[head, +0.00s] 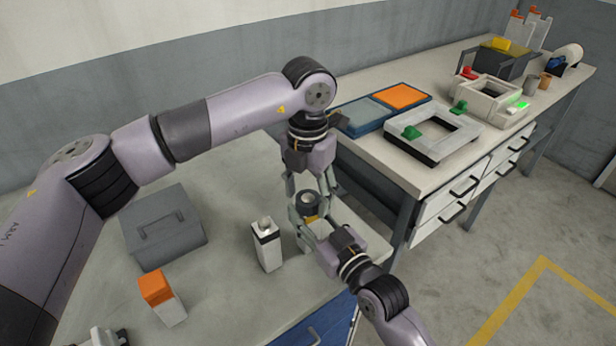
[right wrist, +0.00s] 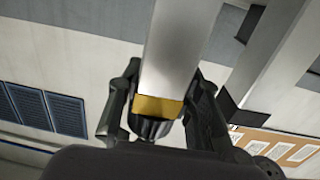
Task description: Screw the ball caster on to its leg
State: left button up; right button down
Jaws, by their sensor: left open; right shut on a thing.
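A pale grey leg (right wrist: 178,50) with a yellow band (right wrist: 157,106) shows large in the right wrist view. A dark round piece (right wrist: 152,128), which looks like the ball caster, is at the banded end. My right gripper (head: 311,216) is shut on the leg, with a finger on each side near the band.
A white carton-like block with a dark band (head: 266,248), an orange-topped block (head: 162,298) and a grey case (head: 164,228) stand on the near table (head: 225,300). A second bench (head: 375,165) behind carries trays, a frame with green clamps and other gear.

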pick_arm(q)
jog(key=shift+f, duration=0.55)
jog(key=shift+c, duration=0.6)
jog(key=c, duration=1)
jog(key=shift+m, duration=1.7)
jog(key=shift+c, duration=0.4)
jog(key=o, duration=1.3)
